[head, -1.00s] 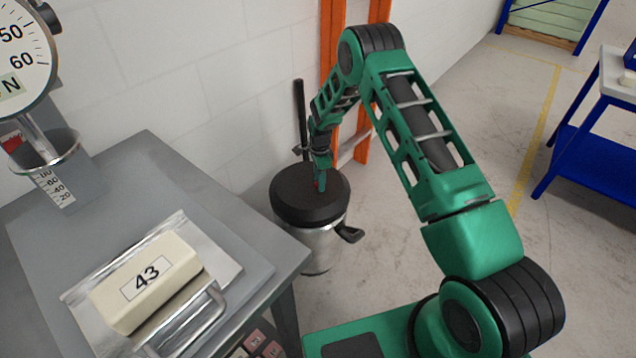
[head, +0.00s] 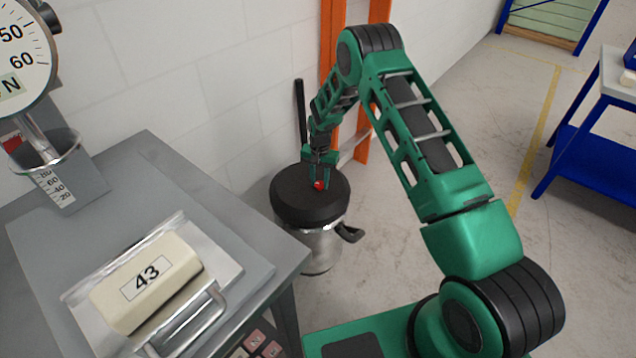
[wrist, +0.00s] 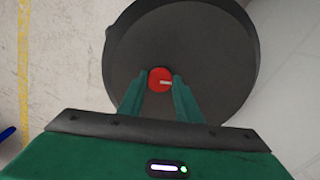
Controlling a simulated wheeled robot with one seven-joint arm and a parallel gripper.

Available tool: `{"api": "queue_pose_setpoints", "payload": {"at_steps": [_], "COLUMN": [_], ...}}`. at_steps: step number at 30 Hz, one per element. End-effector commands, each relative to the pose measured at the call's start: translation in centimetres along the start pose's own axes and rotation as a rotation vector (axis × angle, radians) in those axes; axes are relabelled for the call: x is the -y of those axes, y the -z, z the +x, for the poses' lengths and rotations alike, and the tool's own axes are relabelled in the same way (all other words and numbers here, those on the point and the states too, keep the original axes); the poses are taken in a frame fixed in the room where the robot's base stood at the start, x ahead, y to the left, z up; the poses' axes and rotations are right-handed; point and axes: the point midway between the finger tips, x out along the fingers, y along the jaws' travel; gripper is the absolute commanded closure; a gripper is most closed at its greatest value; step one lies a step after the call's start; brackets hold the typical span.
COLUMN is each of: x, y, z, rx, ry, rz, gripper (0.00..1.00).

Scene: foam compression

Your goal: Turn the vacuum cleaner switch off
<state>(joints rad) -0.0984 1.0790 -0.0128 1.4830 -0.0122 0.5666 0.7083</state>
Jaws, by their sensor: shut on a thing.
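The vacuum cleaner (head: 308,238) stands on the floor beside the wall, with a round black lid on a silver drum. Its switch is a red round knob (wrist: 161,80) on top of the lid, with a pale mark pointing to the right in the wrist view. The switch also shows as a red spot in the head view (head: 319,186). My gripper (wrist: 160,84) comes down from above with one green finger on each side of the knob, and it is shut on the knob. The black lid (wrist: 225,60) fills much of the wrist view.
An orange upright (head: 331,60) and the white wall are behind the vacuum cleaner. Floor to the right is open.

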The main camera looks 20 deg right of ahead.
Motion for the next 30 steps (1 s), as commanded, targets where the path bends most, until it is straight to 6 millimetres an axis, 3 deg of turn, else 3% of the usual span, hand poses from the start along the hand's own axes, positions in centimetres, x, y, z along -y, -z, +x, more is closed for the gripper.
{"api": "queue_pose_setpoints", "payload": {"at_steps": [15, 30], "x": [-0.06, -0.04], "y": [-0.09, -0.11], "z": [0.04, 0.04], "rx": [0.003, 0.003], "ry": [-0.001, -0.001], "rz": [-0.377, -0.470], "gripper": [0.92, 0.92]}}
